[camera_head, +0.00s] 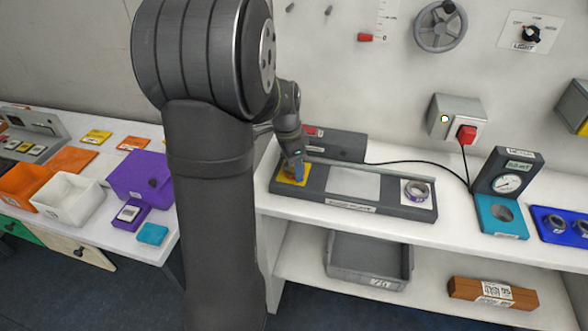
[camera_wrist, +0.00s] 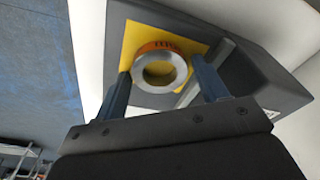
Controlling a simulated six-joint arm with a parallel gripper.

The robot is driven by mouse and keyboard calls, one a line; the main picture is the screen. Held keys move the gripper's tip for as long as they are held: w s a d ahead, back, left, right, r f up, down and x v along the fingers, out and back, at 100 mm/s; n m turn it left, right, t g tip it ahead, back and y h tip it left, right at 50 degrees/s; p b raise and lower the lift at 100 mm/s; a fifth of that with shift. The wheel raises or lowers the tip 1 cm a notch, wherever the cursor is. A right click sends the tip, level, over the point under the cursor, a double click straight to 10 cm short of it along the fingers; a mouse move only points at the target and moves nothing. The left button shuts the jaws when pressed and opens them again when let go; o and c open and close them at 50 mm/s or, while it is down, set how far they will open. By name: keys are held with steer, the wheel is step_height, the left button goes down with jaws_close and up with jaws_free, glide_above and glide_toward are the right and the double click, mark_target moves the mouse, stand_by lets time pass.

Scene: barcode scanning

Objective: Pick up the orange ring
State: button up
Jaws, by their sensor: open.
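In the wrist view an orange ring (camera_wrist: 145,47) with a bright metal top face and dark lettering on its side lies on a yellow square pad (camera_wrist: 129,40). My gripper (camera_wrist: 164,75) is open, with one blue finger to the left of the ring and the other to its right. The ring is between the fingers or just beyond their tips; I cannot tell contact. In the head view my gripper (camera_head: 293,174) is over the yellow pad (camera_head: 284,180) at the left end of a dark grey device (camera_head: 333,206), and it hides the ring.
A purple-sided ring (camera_head: 416,192) sits at the device's right end, past a pale grey plate (camera_head: 353,184). A gauge stand (camera_head: 508,172) with a teal base is to the right. A purple box (camera_head: 141,177) and a white bin (camera_head: 68,199) stand on the left table.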

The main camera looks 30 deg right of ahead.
steer(key=shift+c, duration=0.3)
steer(key=shift+r, duration=0.1)
steer(key=c, duration=0.9)
steer(key=shift+r, duration=0.1)
steer(key=shift+r, duration=0.25)
step_height(320, 180, up, 4)
steer(key=shift+d+f, duration=0.1)
steer(key=s+d+r, duration=0.1)
steer(key=s+r, duration=0.1)
steer(key=s, duration=0.1)
steer(key=s+d+r, duration=0.1)
steer(key=s+r, duration=0.1)
steer(key=s, duration=0.2)
steer(key=s+d+r, duration=0.1)
steer(key=s+r, duration=0.1)
steer(key=s, duration=0.2)
steer(key=shift+d+r, duration=0.25)
steer(key=shift+d, duration=0.1)
